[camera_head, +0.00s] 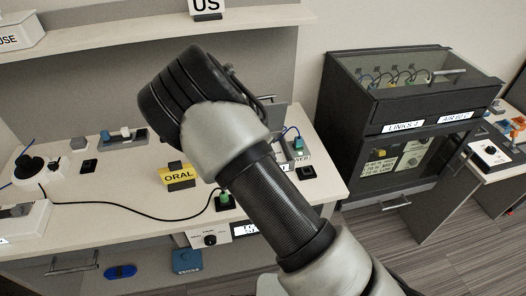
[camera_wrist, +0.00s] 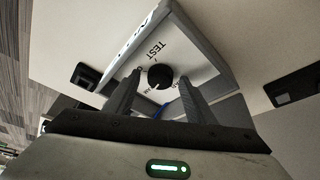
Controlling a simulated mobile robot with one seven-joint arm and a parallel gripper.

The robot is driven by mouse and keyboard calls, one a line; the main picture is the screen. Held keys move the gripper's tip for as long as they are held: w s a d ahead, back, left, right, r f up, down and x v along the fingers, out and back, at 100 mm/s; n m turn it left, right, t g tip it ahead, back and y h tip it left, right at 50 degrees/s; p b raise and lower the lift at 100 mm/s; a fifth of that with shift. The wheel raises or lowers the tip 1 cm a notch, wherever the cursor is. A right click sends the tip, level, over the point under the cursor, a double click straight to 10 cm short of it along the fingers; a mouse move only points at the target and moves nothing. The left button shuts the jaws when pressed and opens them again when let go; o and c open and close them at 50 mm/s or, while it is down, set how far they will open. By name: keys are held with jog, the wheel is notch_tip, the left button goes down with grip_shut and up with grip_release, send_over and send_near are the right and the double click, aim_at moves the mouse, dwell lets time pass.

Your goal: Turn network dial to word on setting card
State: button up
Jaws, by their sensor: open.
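In the wrist view a round black dial (camera_wrist: 160,76) sits on a pale panel (camera_wrist: 193,60) in a grey frame. The word TEST is legible beside it; other words around it are partly hidden. A light mark shows on the dial. My gripper (camera_wrist: 159,84) is open, with one finger on each side of the dial; I cannot tell whether they touch it. In the head view my arm hides the gripper. I cannot tell which sign is the setting card: a yellow block reads ORAL (camera_head: 179,175), and a white sign on the shelf reads US (camera_head: 207,5).
A dark cabinet (camera_head: 400,110) stands at the right, beside another table (camera_head: 500,170). On the main table lie a black cable (camera_head: 130,216), a white round device (camera_head: 32,166) and small sockets (camera_head: 88,166). Another dial (camera_head: 210,240) is on the table's front. Dark sockets (camera_wrist: 83,76) flank the panel.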

jog(key=p+v, duration=0.1)
jog(key=v, duration=1.6)
jog(key=shift+r, duration=0.15)
jog(key=shift+s, duration=0.15)
jog(key=d+f+n+g+y+b, duration=0.3)
jog(key=d+f+n+b, duration=0.2)
jog(key=f+n, duration=0.45)
jog(key=w+d+r+n+y+b, duration=0.45)
jog(key=d+r+n, duration=0.35)
jog(key=n, duration=0.5)
jog(key=shift+t, duration=0.4)
jog(key=b+x, duration=0.1)
jog(key=x, duration=0.4)
jog(key=b+x, duration=0.1)
jog(key=x, duration=0.5)
jog(key=a+b+x, duration=0.1)
jog(key=b+x, duration=0.1)
jog(key=x, duration=0.3)
jog(key=shift+s+a, duration=0.2)
jog(key=shift+s, duration=0.05)
jog(key=shift+r+h, duration=0.1)
jog(key=shift+h, duration=0.15)
jog(key=c, duration=1)
